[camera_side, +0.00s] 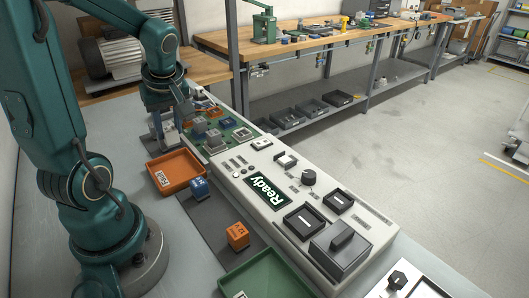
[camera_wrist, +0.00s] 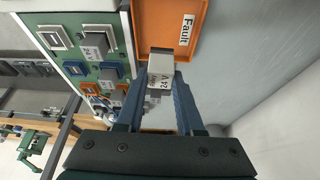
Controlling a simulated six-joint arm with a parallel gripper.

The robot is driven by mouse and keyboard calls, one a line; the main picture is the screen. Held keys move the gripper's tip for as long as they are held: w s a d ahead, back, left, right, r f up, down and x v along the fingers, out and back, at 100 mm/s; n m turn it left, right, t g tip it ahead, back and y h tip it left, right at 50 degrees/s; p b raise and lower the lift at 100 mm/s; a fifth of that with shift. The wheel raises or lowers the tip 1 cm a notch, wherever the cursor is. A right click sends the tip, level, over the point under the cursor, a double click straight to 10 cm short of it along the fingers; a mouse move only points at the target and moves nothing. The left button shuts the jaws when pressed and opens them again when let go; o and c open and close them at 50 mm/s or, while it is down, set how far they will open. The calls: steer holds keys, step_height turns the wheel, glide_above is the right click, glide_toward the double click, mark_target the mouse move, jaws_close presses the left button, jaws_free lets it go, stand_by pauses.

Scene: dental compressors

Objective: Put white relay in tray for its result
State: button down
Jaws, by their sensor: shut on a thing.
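My gripper (camera_wrist: 161,80) is shut on the white relay (camera_wrist: 160,68), a pale block with a 24V label, seen between the two blue fingers in the wrist view. The held relay cannot be made out clearly in the side view, where my gripper is near the green board. An orange tray (camera_side: 176,178) lies in front of the board; it also shows in the wrist view (camera_wrist: 150,22), labelled Fault. A green tray (camera_side: 265,276) stands at the bottom of the side view; its label is cut off. The tester (camera_side: 289,180) display reads Ready.
The green board (camera_wrist: 108,57) carries several sockets and relays, some grey, blue and orange. A blue relay (camera_side: 199,187) and an orange relay (camera_side: 237,236) stand on a dark mat between the trays.

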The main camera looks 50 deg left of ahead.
mark_target(166, 131)
steer(key=shift+s+a+n, duration=0.3)
step_height(166, 131, down, 3)
steer(key=shift+s+f, duration=0.1)
steer(key=shift+f, duration=2.35)
steer(key=shift+f, duration=0.1)
steer(key=c, duration=0.5)
jaws_free()
steer(key=shift+c, duration=0.2)
steer(key=shift+a, duration=0.1)
